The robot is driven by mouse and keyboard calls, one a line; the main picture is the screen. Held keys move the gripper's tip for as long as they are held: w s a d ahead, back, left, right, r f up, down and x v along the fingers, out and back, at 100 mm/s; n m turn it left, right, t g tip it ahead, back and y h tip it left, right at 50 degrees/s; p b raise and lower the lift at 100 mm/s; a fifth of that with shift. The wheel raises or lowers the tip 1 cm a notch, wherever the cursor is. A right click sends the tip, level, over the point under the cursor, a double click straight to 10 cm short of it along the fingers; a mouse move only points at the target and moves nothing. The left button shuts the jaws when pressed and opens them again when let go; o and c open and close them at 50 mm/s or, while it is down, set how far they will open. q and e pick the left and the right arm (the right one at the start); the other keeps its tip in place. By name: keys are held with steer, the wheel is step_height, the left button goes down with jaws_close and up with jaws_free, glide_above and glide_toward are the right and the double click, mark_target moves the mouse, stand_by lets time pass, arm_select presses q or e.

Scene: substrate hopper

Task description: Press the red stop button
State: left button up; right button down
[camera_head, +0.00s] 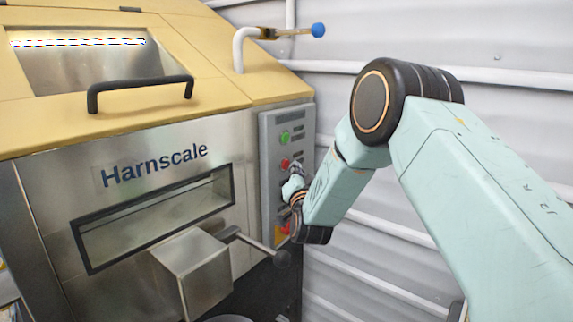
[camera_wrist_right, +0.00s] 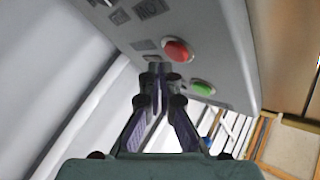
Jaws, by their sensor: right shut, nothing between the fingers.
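The red stop button (camera_head: 285,164) sits on the grey control panel (camera_head: 268,190) on the right of the machine's front, below a green button (camera_head: 285,137). My right gripper (camera_head: 293,178) is shut and empty, close to the panel just below the red button. In the right wrist view the red button (camera_wrist_right: 177,50) is round and domed, and the shut fingertips (camera_wrist_right: 158,72) are close beside it, to its lower left. I cannot tell if they touch the panel. The green button (camera_wrist_right: 203,88) lies to their right. My left gripper is not in view.
The Harnscale hopper (camera_head: 130,205) has a yellow lid with a black handle (camera_head: 140,82). A lever with a dark knob (camera_head: 282,258) sticks out near the panel's lower end. A pipe valve with a blue knob (camera_head: 318,30) is above right, before a corrugated wall.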

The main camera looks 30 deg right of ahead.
steer(key=shift+s, duration=0.1)
steer(key=s, duration=0.1)
steer(key=s+d+p, duration=0.1)
steer(key=s, duration=0.1)
steer(key=s+d+p, duration=0.1)
steer(key=shift+s, duration=0.3)
stand_by(0.4)
stand_by(0.7)
